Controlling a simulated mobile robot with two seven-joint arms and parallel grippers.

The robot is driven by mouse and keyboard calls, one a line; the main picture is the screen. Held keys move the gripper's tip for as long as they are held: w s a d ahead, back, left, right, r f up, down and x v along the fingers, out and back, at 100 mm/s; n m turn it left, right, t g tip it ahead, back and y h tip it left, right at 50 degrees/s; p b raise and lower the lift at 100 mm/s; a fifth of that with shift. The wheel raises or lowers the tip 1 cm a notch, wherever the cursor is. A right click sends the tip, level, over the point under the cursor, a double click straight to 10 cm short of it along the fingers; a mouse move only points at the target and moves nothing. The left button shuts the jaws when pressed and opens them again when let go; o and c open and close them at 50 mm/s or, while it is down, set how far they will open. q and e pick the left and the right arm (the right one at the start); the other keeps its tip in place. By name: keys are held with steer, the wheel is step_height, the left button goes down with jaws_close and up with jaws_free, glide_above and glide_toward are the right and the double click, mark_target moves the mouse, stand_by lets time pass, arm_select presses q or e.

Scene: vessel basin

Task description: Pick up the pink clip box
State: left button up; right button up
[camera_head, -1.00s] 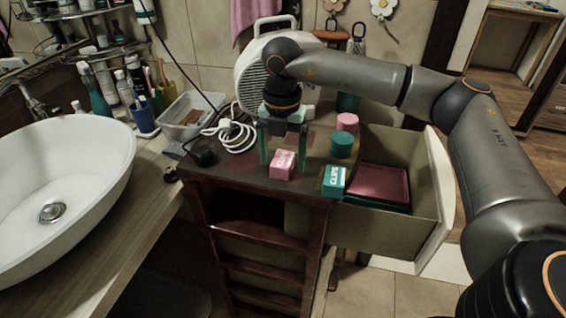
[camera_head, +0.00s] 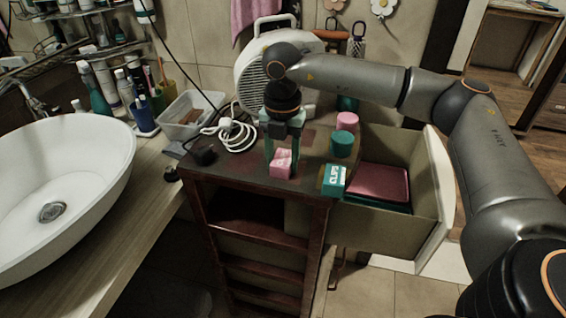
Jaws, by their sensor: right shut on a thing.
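The pink clip box (camera_head: 281,166) is a small pink block near the front edge of the dark wooden cabinet top (camera_head: 240,174). My right gripper (camera_head: 282,158) points down over it, with one finger on each side. The fingers are shut on the box, and they hide part of its sides. The box appears to be at the level of the cabinet top; I cannot tell whether it still touches it. My left gripper is not in view.
A teal clips box (camera_head: 333,180) stands close to the right. Behind it are a teal round container (camera_head: 342,145) and a pink one (camera_head: 347,121). A white fan heater (camera_head: 255,75), white cable (camera_head: 238,137) and sink (camera_head: 75,190) are around.

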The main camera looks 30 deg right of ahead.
jaws_close()
steer(key=shift+r, duration=0.1)
